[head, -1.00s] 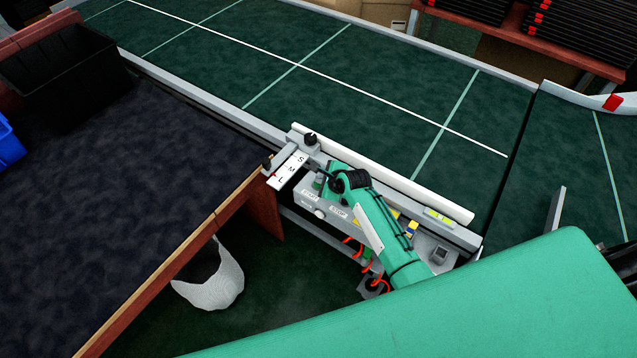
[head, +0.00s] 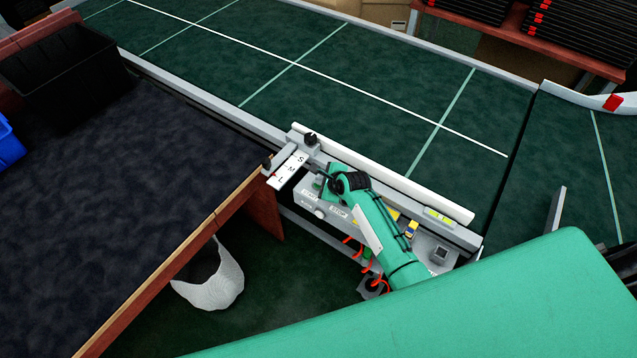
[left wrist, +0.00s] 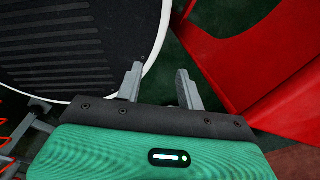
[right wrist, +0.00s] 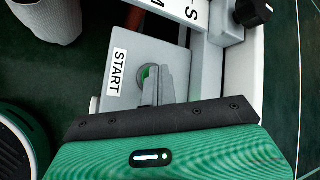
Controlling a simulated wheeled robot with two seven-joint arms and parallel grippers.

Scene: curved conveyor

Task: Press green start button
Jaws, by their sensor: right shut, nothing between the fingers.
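The green start button (right wrist: 143,77) sits in a round recess on a grey panel beside the white START label (right wrist: 118,72) in the right wrist view. My right gripper (right wrist: 160,78) is shut and empty, and its fingertips cover part of the button. I cannot tell whether they touch it. In the head view the right gripper (head: 322,180) is over the left part of the control panel (head: 308,208), at the conveyor's near edge. My left gripper (left wrist: 158,80) is open and empty in the left wrist view, away from the panel.
The green conveyor belt (head: 300,90) runs behind the panel. A dark-topped table (head: 130,190) with a black bin (head: 60,70) is on the left. A white basket (head: 212,285) stands below. A red object (left wrist: 265,60) is near my left gripper.

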